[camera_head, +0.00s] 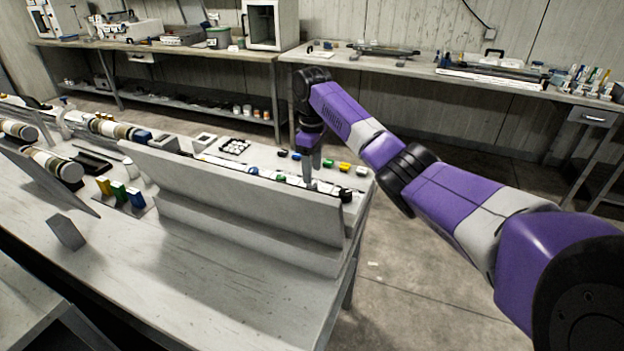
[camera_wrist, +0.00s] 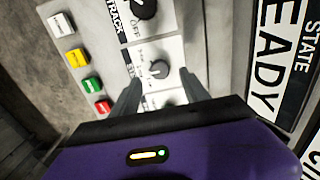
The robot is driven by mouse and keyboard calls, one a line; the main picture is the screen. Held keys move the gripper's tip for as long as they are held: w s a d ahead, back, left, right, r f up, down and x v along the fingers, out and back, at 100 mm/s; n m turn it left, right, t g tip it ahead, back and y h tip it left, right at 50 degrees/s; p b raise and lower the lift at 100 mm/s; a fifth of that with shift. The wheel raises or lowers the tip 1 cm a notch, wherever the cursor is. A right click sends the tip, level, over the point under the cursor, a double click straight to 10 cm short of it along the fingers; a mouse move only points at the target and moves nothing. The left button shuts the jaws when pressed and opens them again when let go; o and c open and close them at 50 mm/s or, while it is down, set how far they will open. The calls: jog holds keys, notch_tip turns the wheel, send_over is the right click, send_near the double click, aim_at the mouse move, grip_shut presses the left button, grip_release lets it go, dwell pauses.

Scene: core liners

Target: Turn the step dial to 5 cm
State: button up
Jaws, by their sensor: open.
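In the wrist view a black round dial (camera_wrist: 158,70) with a pointer sits on a white plate, beside a black label strip starting with "S". Its scale marks are too small to read, so I cannot tell its setting. Another black dial (camera_wrist: 142,8) marked OFF is above it, next to a label reading TRACK. My gripper (camera_wrist: 160,92) is open, its two dark fingers apart on either side of the space just below the middle dial. A further dark part between the fingers is mostly hidden. In the head view my gripper (camera_head: 308,168) points down over the panel behind a grey trough wall.
White, yellow, green and red buttons (camera_wrist: 77,58) line the panel's left side in the wrist view. A sign reading STATE and READY (camera_wrist: 272,50) is at the right. In the head view the long grey trough wall (camera_head: 240,195) stands in front of the panel.

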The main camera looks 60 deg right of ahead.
aim_at(312, 185)
jog(key=shift+f, duration=2.4)
grip_shut()
